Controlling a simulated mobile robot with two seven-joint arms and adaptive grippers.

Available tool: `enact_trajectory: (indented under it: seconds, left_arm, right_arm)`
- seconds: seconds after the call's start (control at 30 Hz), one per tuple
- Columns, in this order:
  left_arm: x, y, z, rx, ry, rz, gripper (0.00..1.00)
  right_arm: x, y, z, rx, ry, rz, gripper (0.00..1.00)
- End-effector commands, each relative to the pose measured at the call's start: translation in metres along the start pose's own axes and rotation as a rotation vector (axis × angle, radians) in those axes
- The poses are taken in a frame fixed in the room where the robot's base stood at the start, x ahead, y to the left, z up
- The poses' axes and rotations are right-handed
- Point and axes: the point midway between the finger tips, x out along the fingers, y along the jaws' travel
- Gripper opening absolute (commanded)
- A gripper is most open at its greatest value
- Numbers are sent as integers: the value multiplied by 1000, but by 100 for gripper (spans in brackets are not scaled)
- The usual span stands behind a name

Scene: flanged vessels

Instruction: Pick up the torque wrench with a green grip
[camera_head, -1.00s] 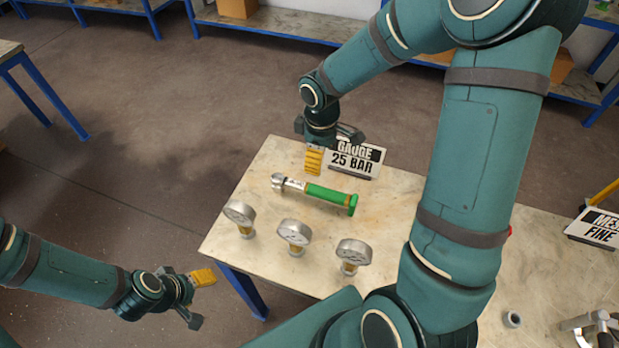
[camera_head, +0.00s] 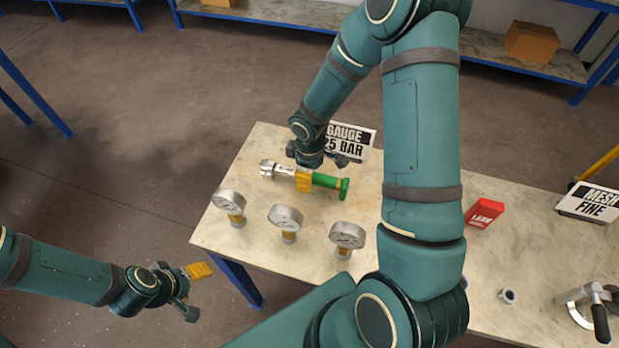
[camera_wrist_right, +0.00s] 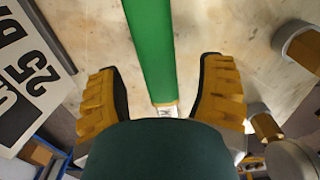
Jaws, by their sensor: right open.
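The torque wrench (camera_head: 328,182) lies on the table, its green grip to the right and its silver head to the left. My right gripper (camera_head: 304,180) is above the wrench, near where the grip meets the shaft. In the right wrist view the green grip (camera_wrist_right: 151,45) runs between the two yellow fingers of the right gripper (camera_wrist_right: 162,100), which are apart on either side of it. Part of the shaft is hidden by the gripper. My left gripper (camera_head: 192,290) is off the table at the lower left, empty; only one yellow finger shows clearly.
A "25 BAR" sign (camera_head: 352,140) stands behind the wrench.

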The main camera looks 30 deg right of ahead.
Motion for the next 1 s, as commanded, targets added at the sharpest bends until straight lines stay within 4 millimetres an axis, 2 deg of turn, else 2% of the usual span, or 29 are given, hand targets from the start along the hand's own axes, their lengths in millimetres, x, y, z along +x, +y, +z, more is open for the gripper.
enact_trajectory:
  seconds: [0.1,0.33,0.53,1.0]
  left_arm:
    - [1,0,0,0,0,0,59]
    - [1,0,0,0,0,0,59]
    - [1,0,0,0,0,0,59]
    - [1,0,0,0,0,0,59]
  right_arm:
    - [8,0,0,0,0,0,69]
    - [8,0,0,1,0,0,70]
    - [8,0,0,1,1,0,0]
    - [5,0,0,1,1,1,0]
